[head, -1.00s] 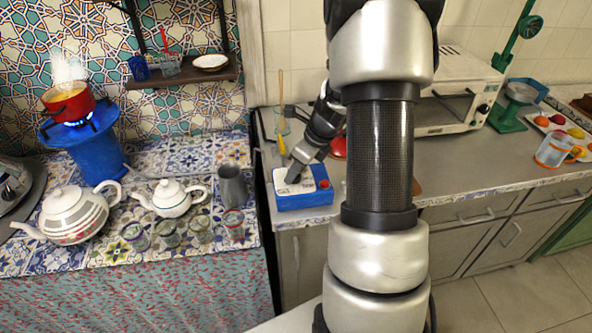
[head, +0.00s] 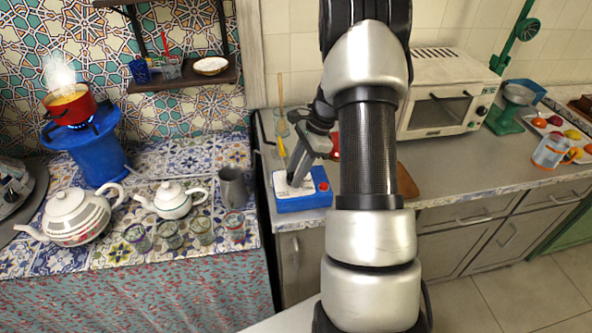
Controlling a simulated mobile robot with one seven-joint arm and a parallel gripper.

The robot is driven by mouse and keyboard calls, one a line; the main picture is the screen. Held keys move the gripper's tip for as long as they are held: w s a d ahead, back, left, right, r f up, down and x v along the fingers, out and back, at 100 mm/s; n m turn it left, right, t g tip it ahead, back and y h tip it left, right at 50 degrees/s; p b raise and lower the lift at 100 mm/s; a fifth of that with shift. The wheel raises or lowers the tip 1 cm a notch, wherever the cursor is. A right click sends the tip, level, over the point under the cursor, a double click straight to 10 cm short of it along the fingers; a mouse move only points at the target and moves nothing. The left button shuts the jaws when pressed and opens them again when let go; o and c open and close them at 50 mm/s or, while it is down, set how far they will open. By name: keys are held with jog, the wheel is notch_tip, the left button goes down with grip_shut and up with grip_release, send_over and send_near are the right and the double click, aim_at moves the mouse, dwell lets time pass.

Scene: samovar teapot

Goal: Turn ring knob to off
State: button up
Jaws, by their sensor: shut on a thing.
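My gripper (head: 296,181) is at the white top of a blue box (head: 306,203) on the grey counter. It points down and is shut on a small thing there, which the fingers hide. I cannot make out whether that thing is the ring knob. A small red part (head: 323,186) shows on the box's right side, clear of the fingers. Far to the left, a blue burner stand (head: 86,157) has a lit blue flame under a steaming red pot (head: 71,105). No knob can be made out on that stand.
A yellow-handled utensil (head: 281,146) stands close behind my gripper. A grey jug (head: 232,187), a small teapot (head: 172,199), a large teapot (head: 75,216) and several glasses stand on the tiled left counter. A toaster oven (head: 446,97) is behind my arm. The counter front right of my arm is clear.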

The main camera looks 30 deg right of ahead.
jog(key=n, duration=0.2)
jog(key=n+g, duration=0.1)
jog(key=n, duration=0.1)
jog(key=shift+w+g+p, duration=0.15)
jog(key=shift+g+p, duration=0.15)
jog(key=shift+w+n+g+h, duration=0.1)
jog(key=shift+n+g+h, duration=0.35)
jog(key=shift+n, duration=1.15)
jog(key=o, duration=1)
jog(key=shift+r, duration=0.1)
jog(key=v, duration=1.7)
jog(key=shift+w+d+p, duration=0.15)
jog(key=shift+w+p, duration=0.1)
jog(key=shift+p, duration=0.1)
